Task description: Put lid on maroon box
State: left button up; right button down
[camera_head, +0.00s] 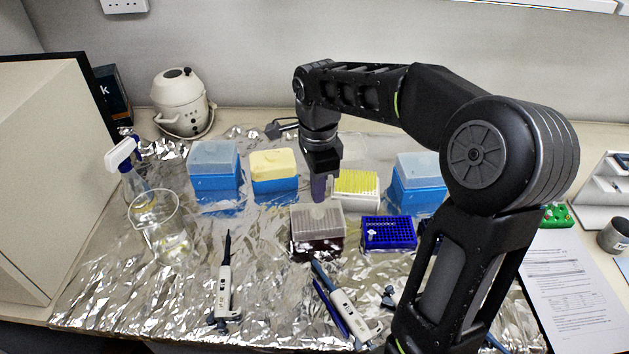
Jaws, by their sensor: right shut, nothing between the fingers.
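The maroon box (318,246) stands on the foil near the middle of the bench. A translucent greyish lid (317,222) sits over its top and looks roughly level; I cannot tell whether it is fully seated. My right gripper (322,192) points down, shut and empty, just above and behind the lid's rear edge. I cannot tell whether its tips touch the lid. My left gripper is not in view.
Behind stand a yellow tip rack (356,186) and blue boxes with a clear lid (214,158), a yellow lid (273,164) and a pale lid (417,166). A dark blue rack (388,232) is close right. Pipettes (224,290) lie in front; a glass beaker (160,225) stands left.

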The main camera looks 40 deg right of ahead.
aim_at(317, 212)
jog(key=shift+s+a, duration=0.1)
jog(key=shift+w+f, duration=0.1)
jog(key=shift+w, duration=0.1)
jog(key=shift+s+f+b, duration=0.1)
jog(key=shift+f+b, duration=1.35)
jog(key=shift+f, duration=0.2)
jog(key=shift+f, duration=0.25)
jog(key=shift+r+p, duration=1.85)
jog(key=shift+r, duration=0.7)
